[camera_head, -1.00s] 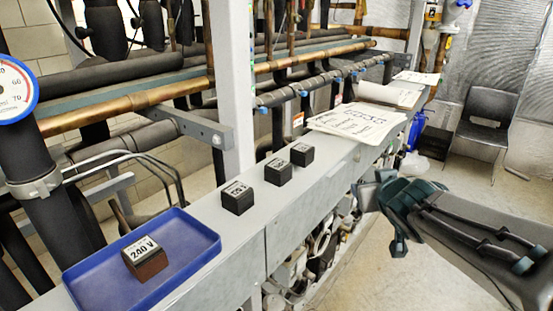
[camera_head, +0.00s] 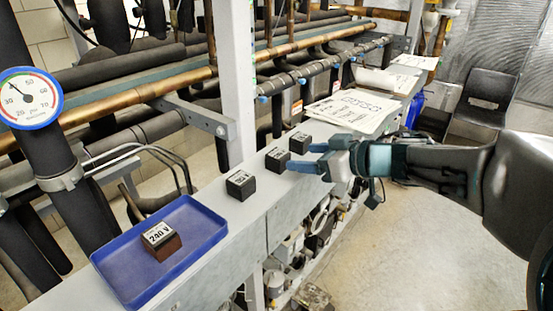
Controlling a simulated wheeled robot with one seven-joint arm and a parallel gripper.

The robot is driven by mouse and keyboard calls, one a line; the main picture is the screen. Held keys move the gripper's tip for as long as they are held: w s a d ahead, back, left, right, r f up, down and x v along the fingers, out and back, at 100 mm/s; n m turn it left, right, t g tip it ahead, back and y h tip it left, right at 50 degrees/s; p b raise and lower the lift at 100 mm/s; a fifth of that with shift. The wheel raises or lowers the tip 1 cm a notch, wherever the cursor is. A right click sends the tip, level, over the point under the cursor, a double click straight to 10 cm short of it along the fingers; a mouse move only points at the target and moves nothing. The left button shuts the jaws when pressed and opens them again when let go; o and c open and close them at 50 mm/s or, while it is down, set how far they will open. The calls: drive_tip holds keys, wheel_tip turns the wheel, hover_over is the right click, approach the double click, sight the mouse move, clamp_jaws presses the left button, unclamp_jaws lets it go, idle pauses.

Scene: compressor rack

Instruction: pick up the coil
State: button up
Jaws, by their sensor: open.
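Several small block-shaped coils with white labels are in view. One, reddish-brown on its side and marked "240 V" (camera_head: 161,241), lies in a blue tray (camera_head: 128,284) at the lower left. Three black ones sit in a row on the grey beam: the nearest coil (camera_head: 240,185), the middle coil (camera_head: 277,160) and the farthest coil (camera_head: 299,143). Their labels are too small to read. My gripper (camera_head: 300,157) is open, with its blue fingers pointing left, beside the middle and farthest coils. I cannot tell whether it touches either. No coil shows between the fingers.
Printed sheets (camera_head: 352,111) lie on the beam beyond the coils. A grey post (camera_head: 234,85) and copper pipes (camera_head: 150,90) stand behind the row. A pressure gauge (camera_head: 28,98) is at the left. A black chair (camera_head: 488,95) stands at the back right; the floor is open on the right.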

sight(281, 154)
drive_tip(key=x, duration=0.4)
drive_tip(key=shift+a, duration=0.1)
drive_tip(key=shift+w+d+x, duration=0.15)
drive_tip(key=shift+x, duration=1.25)
drive_tip(key=shift+w+d+x, duration=0.15)
drive_tip(key=shift+x, duration=1.25)
drive_tip(key=shift+f, duration=0.15)
drive_tip(key=c, duration=1.2)
drive_tip(key=shift+c, duration=0.2)
